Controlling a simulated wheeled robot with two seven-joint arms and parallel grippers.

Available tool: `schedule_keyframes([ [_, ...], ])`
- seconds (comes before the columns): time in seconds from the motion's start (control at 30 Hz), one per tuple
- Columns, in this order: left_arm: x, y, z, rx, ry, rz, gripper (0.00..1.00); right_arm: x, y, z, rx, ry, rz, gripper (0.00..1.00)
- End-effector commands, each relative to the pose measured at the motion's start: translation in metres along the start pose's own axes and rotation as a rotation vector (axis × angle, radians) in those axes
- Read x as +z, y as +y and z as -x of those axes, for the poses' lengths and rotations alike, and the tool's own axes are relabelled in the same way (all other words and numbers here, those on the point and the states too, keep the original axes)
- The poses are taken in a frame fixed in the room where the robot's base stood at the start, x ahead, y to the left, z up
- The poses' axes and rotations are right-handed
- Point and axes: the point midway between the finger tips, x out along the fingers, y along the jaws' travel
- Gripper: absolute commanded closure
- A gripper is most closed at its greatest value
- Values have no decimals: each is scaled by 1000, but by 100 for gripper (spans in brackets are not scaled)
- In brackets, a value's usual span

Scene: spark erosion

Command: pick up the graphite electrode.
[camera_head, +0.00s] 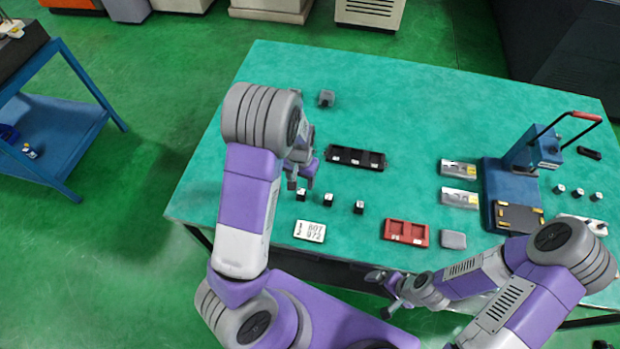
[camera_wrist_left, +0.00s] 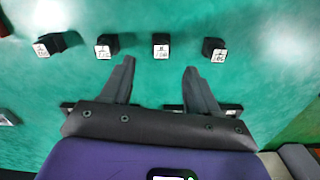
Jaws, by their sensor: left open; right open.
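Several small black blocks with white labelled faces stand in a row on the green table; one (camera_head: 301,194), another (camera_head: 327,198) and a third (camera_head: 358,207) show in the head view. I take these for the graphite electrodes; which one is meant I cannot tell. The left wrist view shows four such blocks, two near the middle (camera_wrist_left: 106,45) (camera_wrist_left: 160,45), beyond the fingertips; their labels are too small to read surely. My left gripper (camera_head: 302,177) is open and empty above the table by the row; its fingers also show in the wrist view (camera_wrist_left: 157,68). My right gripper (camera_head: 382,285) is open and empty at the front table edge.
A black slotted tray (camera_head: 355,157) lies behind the row. In front are a white number plate (camera_head: 310,231), a red tray (camera_head: 405,232) and a grey block (camera_head: 453,240). A blue press (camera_head: 510,180) stands at right. A dark grey block (camera_head: 326,98) sits farther back.

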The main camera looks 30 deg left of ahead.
Motion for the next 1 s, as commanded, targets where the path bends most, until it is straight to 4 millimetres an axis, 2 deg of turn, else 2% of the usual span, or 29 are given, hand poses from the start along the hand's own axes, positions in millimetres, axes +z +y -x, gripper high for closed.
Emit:
schedule_keyframes([
  [0.33, 1, -1, -34, 0, -3, 1, 40, 0, 2, -6, 0, -2, -1, 0],
  [0.6, 0, -3, -72, 0, -3, 0, 40, 0, 4, -11, 0, 0, 0, 0],
  [0.9, 0, -3, -76, 0, 0, 0, 40, 0, 4, -11, 0, -1, 0, 0],
  [1.0, 0, -3, -76, 0, 0, 0, 55, 0, 4, -11, 0, -1, 0, 0],
])
